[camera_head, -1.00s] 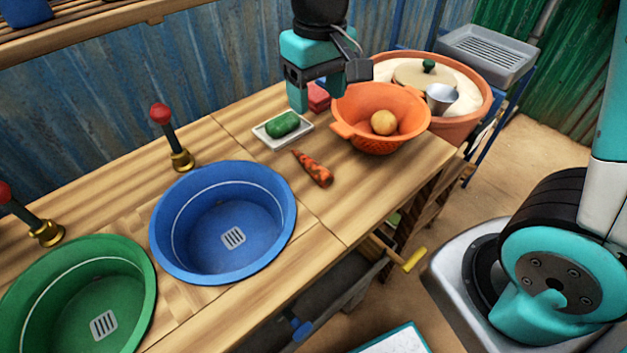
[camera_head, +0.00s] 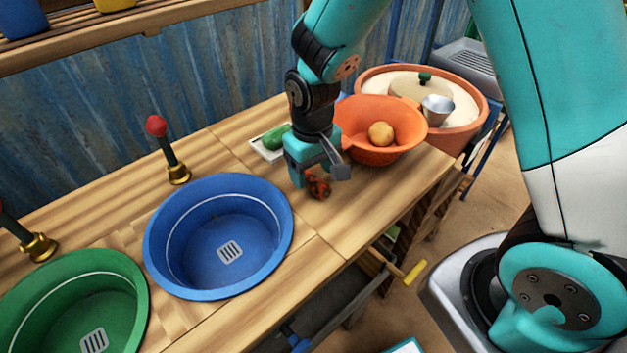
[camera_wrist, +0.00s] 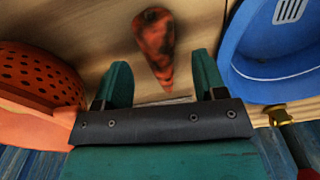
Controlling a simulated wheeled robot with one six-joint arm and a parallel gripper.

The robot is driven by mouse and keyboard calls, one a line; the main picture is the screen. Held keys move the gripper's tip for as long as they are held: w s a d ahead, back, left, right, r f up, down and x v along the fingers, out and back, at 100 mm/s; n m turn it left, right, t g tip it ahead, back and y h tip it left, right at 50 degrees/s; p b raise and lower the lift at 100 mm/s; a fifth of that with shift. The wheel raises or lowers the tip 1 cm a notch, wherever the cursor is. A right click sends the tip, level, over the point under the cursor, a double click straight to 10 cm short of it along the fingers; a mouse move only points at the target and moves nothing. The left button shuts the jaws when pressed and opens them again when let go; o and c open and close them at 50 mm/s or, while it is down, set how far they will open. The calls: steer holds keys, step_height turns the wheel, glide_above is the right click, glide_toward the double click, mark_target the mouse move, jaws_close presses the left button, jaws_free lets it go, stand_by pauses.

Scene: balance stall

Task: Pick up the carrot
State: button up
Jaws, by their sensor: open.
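The orange-red carrot (camera_head: 318,187) with dark patches lies on the wooden table, right of the blue basin. In the head view my gripper (camera_head: 312,180) is low over it and hides part of it. In the wrist view the carrot (camera_wrist: 155,48) lies ahead of and between the two teal fingers of my gripper (camera_wrist: 162,80). The fingers are apart and nothing is held. How high the fingertips are above the table is hard to tell.
An orange colander (camera_head: 350,140) with a round yellowish item (camera_head: 381,133) stands to the right. A blue basin (camera_head: 160,240) and a green basin (camera_head: 135,300) are at left. A green item (camera_head: 276,137) lies on a white tray (camera_head: 264,154) behind my gripper. Bare wood lies in front.

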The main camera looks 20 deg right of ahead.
step_height(320, 180, down, 2)
steer(key=shift+f, duration=0.2)
steer(key=c, duration=1)
steer(key=shift+r, duration=0.2)
